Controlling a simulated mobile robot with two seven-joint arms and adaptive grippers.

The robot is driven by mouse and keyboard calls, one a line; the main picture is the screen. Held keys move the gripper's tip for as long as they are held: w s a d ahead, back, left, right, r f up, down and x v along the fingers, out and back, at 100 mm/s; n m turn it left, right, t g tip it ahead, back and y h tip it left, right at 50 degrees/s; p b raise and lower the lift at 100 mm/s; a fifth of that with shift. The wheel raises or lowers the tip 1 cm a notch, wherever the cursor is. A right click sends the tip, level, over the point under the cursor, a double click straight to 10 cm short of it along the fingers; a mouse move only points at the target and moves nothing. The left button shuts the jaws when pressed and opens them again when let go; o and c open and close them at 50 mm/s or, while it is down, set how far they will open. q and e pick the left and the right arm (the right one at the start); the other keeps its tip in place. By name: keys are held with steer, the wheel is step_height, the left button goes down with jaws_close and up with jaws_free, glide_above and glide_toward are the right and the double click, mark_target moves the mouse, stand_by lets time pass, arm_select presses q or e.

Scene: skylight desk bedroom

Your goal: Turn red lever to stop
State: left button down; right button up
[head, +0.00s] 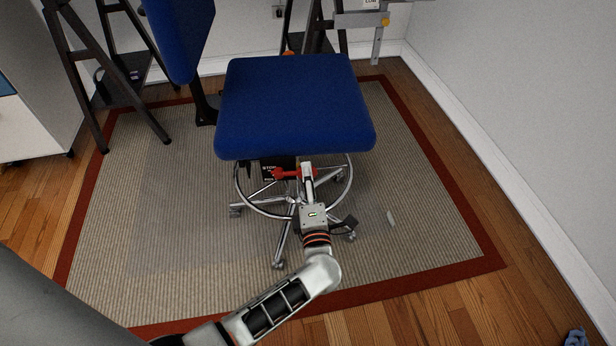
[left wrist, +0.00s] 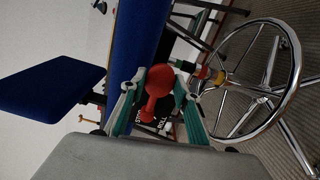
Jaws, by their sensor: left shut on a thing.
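The red lever (head: 284,173) sits under the blue seat of the chair, beside a black plate (head: 270,168) with white lettering that reads STOP at the top. In the left wrist view the lever's red knob (left wrist: 160,76) lies between the green-padded fingers, with a thinner red part below it. The lettering on the plate (left wrist: 150,117) is partly hidden there. My left gripper (head: 306,171) reaches in under the front of the seat and is shut on the red lever. The lever's exact angle against the lettering is hard to tell. My right gripper is not in view.
The blue chair seat (head: 295,104) hangs just above my gripper. Its chrome foot ring (head: 342,194) and wheeled legs stand around and below it. The chair is on a beige rug (head: 150,220) with a red border. A white wall is at right.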

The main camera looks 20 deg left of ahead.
arm_select(q)
steer(key=c, duration=1.5)
jaws_free()
steer(key=shift+f, duration=0.1)
step_height(320, 180, up, 10)
steer(key=shift+r, duration=0.1)
steer(key=shift+s+d, duration=0.1)
steer(key=shift+s, duration=0.05)
